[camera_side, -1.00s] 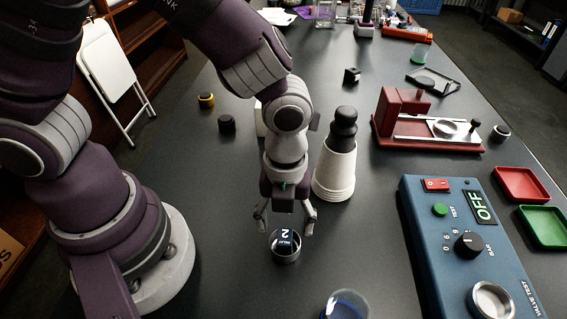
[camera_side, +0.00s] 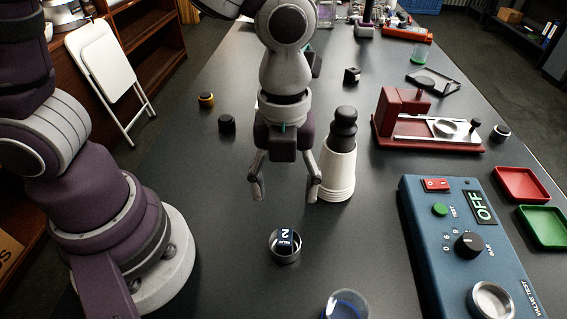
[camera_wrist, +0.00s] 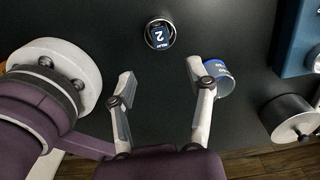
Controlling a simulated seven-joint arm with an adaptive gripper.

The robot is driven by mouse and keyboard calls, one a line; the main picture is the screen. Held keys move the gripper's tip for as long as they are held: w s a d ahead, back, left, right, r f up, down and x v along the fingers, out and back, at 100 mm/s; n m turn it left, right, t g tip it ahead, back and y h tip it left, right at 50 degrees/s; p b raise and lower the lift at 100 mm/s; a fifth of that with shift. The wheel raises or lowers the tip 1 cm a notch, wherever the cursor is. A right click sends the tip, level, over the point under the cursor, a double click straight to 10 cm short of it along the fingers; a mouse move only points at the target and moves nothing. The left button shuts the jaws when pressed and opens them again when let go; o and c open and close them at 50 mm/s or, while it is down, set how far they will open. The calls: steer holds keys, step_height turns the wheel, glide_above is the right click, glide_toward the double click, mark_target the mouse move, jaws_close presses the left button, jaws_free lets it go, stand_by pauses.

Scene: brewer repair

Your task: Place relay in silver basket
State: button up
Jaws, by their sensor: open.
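The relay (camera_side: 285,241) is a small dark blue block with a white "2" on its top. It sits inside the small round silver basket (camera_side: 285,257) on the table. In the wrist view the relay (camera_wrist: 159,35) also lies within the ring of the basket (camera_wrist: 148,40). My gripper (camera_side: 286,194) is open and empty, above the basket and apart from it. In the wrist view my gripper (camera_wrist: 160,78) has its fingers spread, with nothing between them.
A blue-rimmed cup (camera_side: 345,306) stands in front of the basket. A white cone-shaped stack with a black top (camera_side: 336,170) stands close behind my gripper's right finger. A blue tester box (camera_side: 465,250) lies to the right.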

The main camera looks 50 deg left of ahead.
steer(key=s+a+r+n+t, duration=0.1)
steer(key=a+r+n, duration=0.3)
steer(key=n, duration=0.9)
steer(key=s+a+r+n+t, duration=0.1)
steer(key=a+r+n+t, duration=0.3)
steer(key=a+n, duration=0.4)
steer(key=n, duration=0.5)
steer(key=shift+a+n+t, duration=0.3)
steer(key=shift+r, duration=0.1)
